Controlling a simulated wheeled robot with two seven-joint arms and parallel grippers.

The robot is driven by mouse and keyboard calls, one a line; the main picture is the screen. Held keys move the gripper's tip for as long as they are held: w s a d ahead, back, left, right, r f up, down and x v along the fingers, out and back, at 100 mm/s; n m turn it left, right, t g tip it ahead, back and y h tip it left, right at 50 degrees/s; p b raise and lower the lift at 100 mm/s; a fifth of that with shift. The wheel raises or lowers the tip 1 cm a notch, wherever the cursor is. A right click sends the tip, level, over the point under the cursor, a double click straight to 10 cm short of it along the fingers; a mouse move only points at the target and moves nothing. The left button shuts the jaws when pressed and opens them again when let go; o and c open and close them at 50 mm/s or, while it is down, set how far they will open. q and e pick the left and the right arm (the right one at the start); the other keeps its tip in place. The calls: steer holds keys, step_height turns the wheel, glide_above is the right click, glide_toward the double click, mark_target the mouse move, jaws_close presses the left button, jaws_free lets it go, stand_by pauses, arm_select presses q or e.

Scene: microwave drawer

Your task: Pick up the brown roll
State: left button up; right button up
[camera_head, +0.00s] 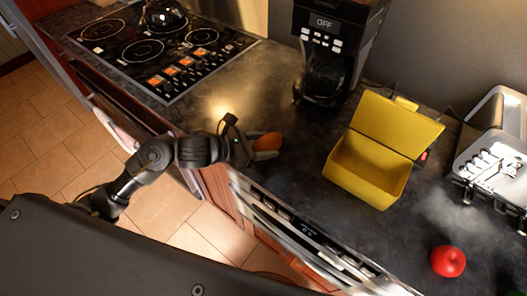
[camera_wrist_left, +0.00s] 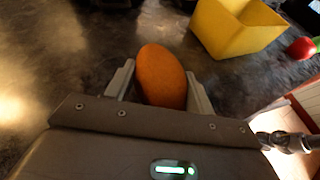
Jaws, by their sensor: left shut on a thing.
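The brown roll (camera_head: 267,142) is an orange-brown oval at the tip of my left gripper (camera_head: 252,148), over the dark counter left of the yellow box. In the left wrist view the roll (camera_wrist_left: 162,76) sits between the two grey fingers of my left gripper (camera_wrist_left: 160,90), which are shut on it. Its lower end is hidden behind the gripper body. I cannot tell whether the roll touches the counter. My right gripper is not in view.
An open yellow box (camera_head: 368,168) stands right of the roll. A coffee maker (camera_head: 335,50) stands behind, a toaster (camera_head: 495,150) at the right, a red apple (camera_head: 447,261) at the front right. A cooktop (camera_head: 160,45) lies at the left. The counter between roll and box is clear.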

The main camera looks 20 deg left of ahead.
arm_select(q)
steer(key=s+r+p, duration=0.9)
steer(key=s+r, duration=0.1)
steer(key=s, duration=0.4)
steer(key=shift+a, duration=0.3)
steer(key=shift+w, duration=0.1)
